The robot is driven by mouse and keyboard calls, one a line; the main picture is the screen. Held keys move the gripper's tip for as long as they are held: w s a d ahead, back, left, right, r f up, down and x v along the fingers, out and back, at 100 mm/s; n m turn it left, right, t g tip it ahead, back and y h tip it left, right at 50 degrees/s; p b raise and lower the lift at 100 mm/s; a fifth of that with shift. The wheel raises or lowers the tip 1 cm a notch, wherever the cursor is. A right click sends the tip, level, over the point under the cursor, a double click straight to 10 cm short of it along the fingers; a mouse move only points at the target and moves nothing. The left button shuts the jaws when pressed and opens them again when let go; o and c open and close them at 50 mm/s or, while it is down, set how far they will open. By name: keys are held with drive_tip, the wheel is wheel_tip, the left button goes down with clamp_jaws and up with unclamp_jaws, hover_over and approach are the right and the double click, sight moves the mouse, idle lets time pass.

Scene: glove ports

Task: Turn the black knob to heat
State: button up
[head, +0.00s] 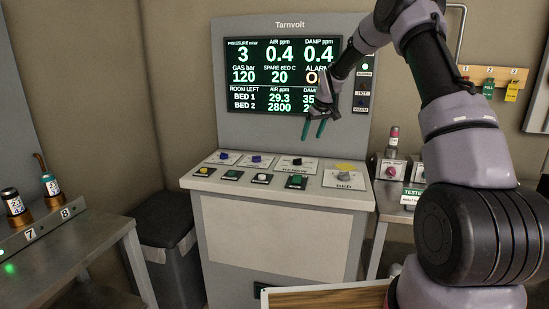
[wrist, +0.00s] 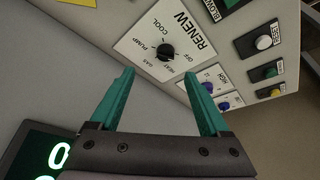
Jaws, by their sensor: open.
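The black knob (wrist: 166,52) sits on a white plate (wrist: 150,32) lettered RENEW, with COOL, OFF, HEAT, PUMP and GAS printed around it. I cannot tell which word the knob points at. In the head view the black knob (head: 298,161) is on the console's sloping top, right of two blue knobs. My gripper (head: 313,137) has teal fingers, spread open and empty. It hangs above the console in front of the screen, apart from the knob. In the wrist view the knob shows beyond the gap between the fingertips (wrist: 160,73).
The two blue knobs (head: 255,157) are left of the black one. A row of coloured buttons (head: 262,179) lies in front. The upright screen (head: 262,75) rises behind the panel.

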sight(298, 161)
drive_tip(key=x, duration=0.4)
drive_tip(key=a+x, duration=0.1)
drive_tip(key=x, duration=0.7)
drive_tip(key=shift+w+a, duration=0.35)
drive_tip(key=shift+a, duration=0.1)
drive_tip(key=shift+w+a+f, duration=0.1)
drive_tip(key=shift+w+f, duration=0.15)
drive_tip(key=shift+f, duration=0.45)
clamp_jaws()
